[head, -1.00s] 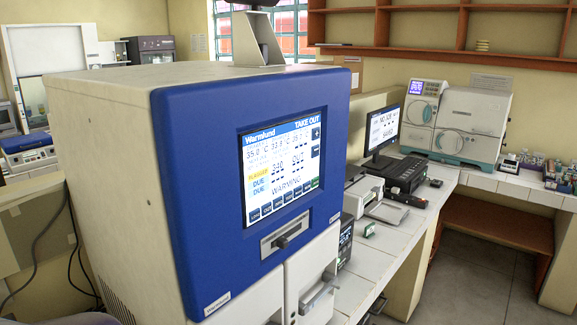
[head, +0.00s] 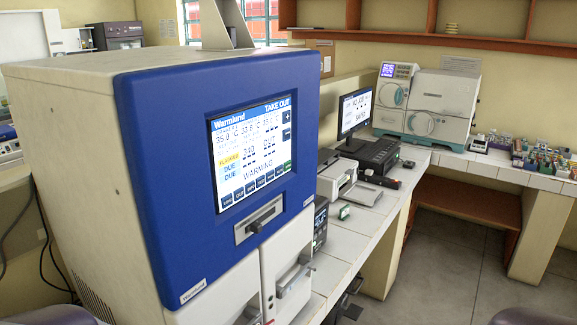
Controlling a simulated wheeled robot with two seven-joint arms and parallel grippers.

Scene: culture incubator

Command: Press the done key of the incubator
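The incubator (head: 150,150) is a large cream cabinet with a blue front panel, at the left and middle of the head view. Its touchscreen (head: 250,152) is lit and reads "TAKE OUT" at the top and "WARMING" lower down. A row of small keys runs along the screen's bottom edge. The last key on the right (head: 288,167) is green; its label is too small to read surely, so I cannot confirm it is the done key. A slot with a dark handle (head: 257,222) sits below the screen. Neither gripper is in view.
A white-tiled bench (head: 350,240) runs along the right of the incubator, holding a printer (head: 345,182), a monitor (head: 355,112) and a large white instrument (head: 430,105). Small bottles (head: 545,158) crowd the far right bench. Open floor (head: 450,260) lies at the lower right.

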